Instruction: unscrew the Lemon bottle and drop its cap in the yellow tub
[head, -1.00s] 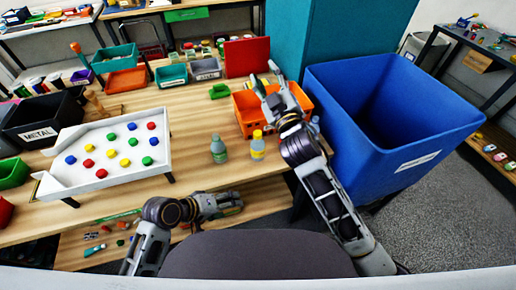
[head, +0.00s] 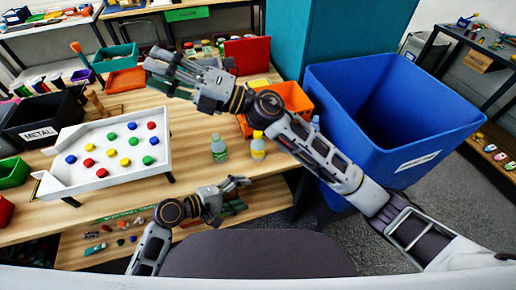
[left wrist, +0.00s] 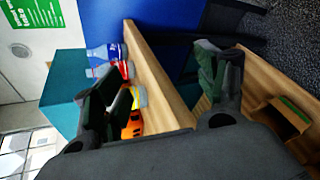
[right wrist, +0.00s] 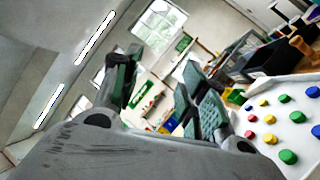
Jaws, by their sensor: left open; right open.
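The Lemon bottle (head: 258,148), with a yellow cap and yellow label, stands upright near the table's front edge in the head view. A yellow patch (head: 258,83) shows at the orange crate; I cannot tell if it is the yellow tub. My left gripper (head: 244,183) is open and empty at the front edge, just below the bottle in the picture. Its fingers (left wrist: 160,85) frame the table edge in the left wrist view. My right gripper (head: 150,70) is open and empty above the back of the table, far from the bottle. Its fingers (right wrist: 160,90) stand apart in the right wrist view.
A green-capped bottle (head: 219,148) stands left of the Lemon bottle. The orange crate (head: 298,99) is behind, partly hidden by my right arm. A white tray with coloured knobs (head: 84,183) fills the left. A large blue bin (head: 345,95) stands at right.

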